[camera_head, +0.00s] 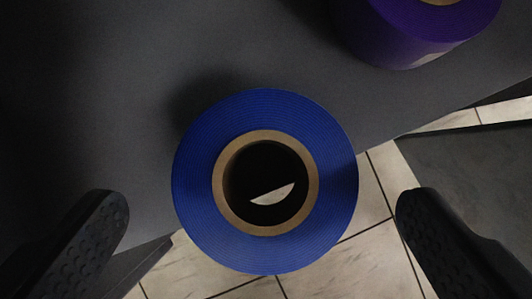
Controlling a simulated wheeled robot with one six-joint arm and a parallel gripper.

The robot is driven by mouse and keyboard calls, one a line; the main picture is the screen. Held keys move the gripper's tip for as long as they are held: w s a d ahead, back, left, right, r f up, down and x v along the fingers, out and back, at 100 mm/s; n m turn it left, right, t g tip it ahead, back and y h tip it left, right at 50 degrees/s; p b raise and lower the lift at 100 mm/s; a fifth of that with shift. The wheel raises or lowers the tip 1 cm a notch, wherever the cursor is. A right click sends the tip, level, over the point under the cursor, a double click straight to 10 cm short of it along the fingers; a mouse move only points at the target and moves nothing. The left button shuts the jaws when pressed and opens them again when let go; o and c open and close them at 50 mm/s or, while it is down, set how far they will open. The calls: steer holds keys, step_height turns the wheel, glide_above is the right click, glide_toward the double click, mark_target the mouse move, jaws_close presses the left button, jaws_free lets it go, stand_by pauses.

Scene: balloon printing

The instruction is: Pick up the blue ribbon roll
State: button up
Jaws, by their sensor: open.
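The blue ribbon roll (197,180) shows near the middle of the head camera view, with its flat face and brown cardboard core toward me. My gripper (260,207) is open, with one dark finger at the lower left and the other at the lower right. The roll appears between and somewhat above the fingertips in the picture, with a gap on each side. Neither finger appears to touch it. The core is mostly dark inside, with a pale sliver showing. The roll's underside is hidden.
A purple roll (410,32) is at the upper right on the same dark grey surface (90,110). That surface's edge runs diagonally below the blue roll. Pale tiled floor (365,245) shows beyond it, with a dark panel (475,165) at the right.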

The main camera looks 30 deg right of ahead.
mark_target(268, 143)
steer(key=shift+x, duration=2.1)
steer(key=c, duration=1.1)
steer(key=shift+w+d+r, duration=0.1)
steer(key=shift+r, duration=0.1)
